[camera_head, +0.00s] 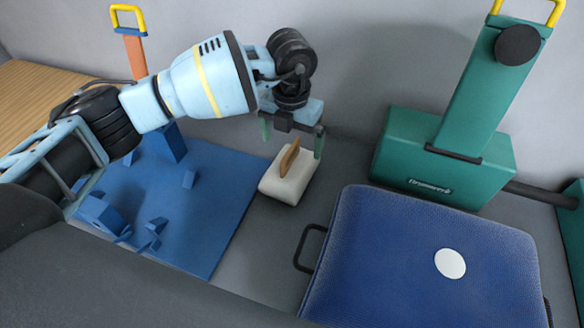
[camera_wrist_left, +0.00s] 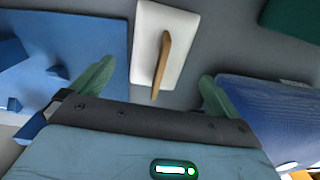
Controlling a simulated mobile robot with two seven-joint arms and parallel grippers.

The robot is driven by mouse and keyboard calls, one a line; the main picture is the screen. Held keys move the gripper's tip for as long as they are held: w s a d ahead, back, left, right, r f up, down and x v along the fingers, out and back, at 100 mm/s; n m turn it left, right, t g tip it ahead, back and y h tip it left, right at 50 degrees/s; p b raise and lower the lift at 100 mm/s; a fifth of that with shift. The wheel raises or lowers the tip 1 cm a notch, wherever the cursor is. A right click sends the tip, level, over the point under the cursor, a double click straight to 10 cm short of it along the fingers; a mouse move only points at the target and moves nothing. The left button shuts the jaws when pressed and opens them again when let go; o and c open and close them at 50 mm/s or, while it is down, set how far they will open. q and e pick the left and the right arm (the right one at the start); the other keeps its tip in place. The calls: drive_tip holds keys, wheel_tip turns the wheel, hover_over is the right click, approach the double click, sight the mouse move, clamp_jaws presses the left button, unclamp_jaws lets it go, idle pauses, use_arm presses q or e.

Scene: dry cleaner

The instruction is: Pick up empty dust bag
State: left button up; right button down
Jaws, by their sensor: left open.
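A small cream block-shaped object (camera_head: 287,186) with an upright tan tab (camera_head: 289,155) lies on the grey surface; it is the likely dust bag, though no label shows. My left gripper (camera_head: 292,143) is open and empty just above it, its green fingers spread to either side of the tab. In the left wrist view the cream object (camera_wrist_left: 146,62) and its tab (camera_wrist_left: 161,62) appear ahead of and between the two fingers (camera_wrist_left: 158,72). I cannot tell whether a finger touches it. My right gripper is not in view.
A blue board (camera_head: 218,190) with several blue pieces lies at left. A large dark blue padded case (camera_head: 400,255) with a white disc and black handle lies at right. A green machine (camera_head: 440,165) stands behind it. A grey wall (camera_head: 350,60) rises at the back.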

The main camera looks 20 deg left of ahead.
sight(290, 163)
use_arm(q)
drive_tip(key=shift+f, duration=1.15)
drive_tip(key=shift+s+f, duration=0.15)
drive_tip(key=shift+f, duration=1.15)
drive_tip(key=shift+s+f, duration=0.15)
drive_tip(key=shift+f, duration=1.15)
drive_tip(key=shift+c, duration=0.4)
drive_tip(key=c, duration=0.7)
